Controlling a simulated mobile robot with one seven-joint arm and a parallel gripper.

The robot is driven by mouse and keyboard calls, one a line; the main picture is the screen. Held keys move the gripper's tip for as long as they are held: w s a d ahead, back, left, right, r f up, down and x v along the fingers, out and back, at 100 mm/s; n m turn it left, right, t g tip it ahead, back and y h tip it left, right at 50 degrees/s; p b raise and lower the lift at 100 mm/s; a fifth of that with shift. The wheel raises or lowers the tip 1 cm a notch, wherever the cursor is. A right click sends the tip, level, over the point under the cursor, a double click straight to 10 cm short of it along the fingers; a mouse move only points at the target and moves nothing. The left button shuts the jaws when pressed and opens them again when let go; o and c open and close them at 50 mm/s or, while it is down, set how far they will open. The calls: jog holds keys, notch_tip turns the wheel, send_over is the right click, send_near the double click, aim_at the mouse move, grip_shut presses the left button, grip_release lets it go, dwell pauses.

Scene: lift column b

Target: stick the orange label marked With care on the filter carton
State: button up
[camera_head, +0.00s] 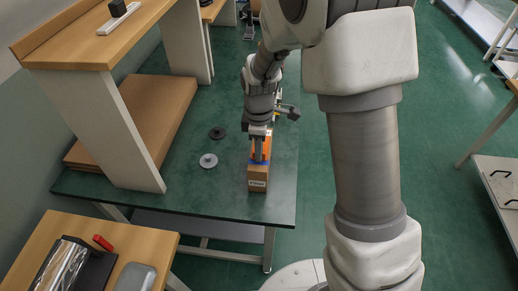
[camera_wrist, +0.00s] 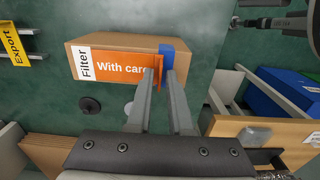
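The filter carton (camera_head: 257,184) is a brown box near the front right of the green-topped table. In the wrist view the carton (camera_wrist: 110,43) bears a white strip reading Filter (camera_wrist: 85,64). The orange label (camera_wrist: 120,68) reading With care lies across the carton's long face, beside that strip. A blue patch (camera_wrist: 168,48) is at the carton's right end. My gripper (camera_wrist: 159,72) is at the label's right end, with an upright orange tab between its fingertips; the fingers look closed on it. Whether the label fully touches the face is hard to tell.
A dark disc (camera_head: 217,133) and a grey disc (camera_head: 208,160) lie left of the carton. A wooden shelf on white legs (camera_head: 105,120) and a large brown board (camera_head: 160,105) stand farther left. A yellow Export sign (camera_wrist: 13,42) shows in the wrist view.

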jog(key=shift+o, duration=1)
jog(key=shift+r, duration=0.15)
notch_tip(320, 180, up, 17)
jog(key=p, duration=0.2)
jog(key=shift+r, duration=0.15)
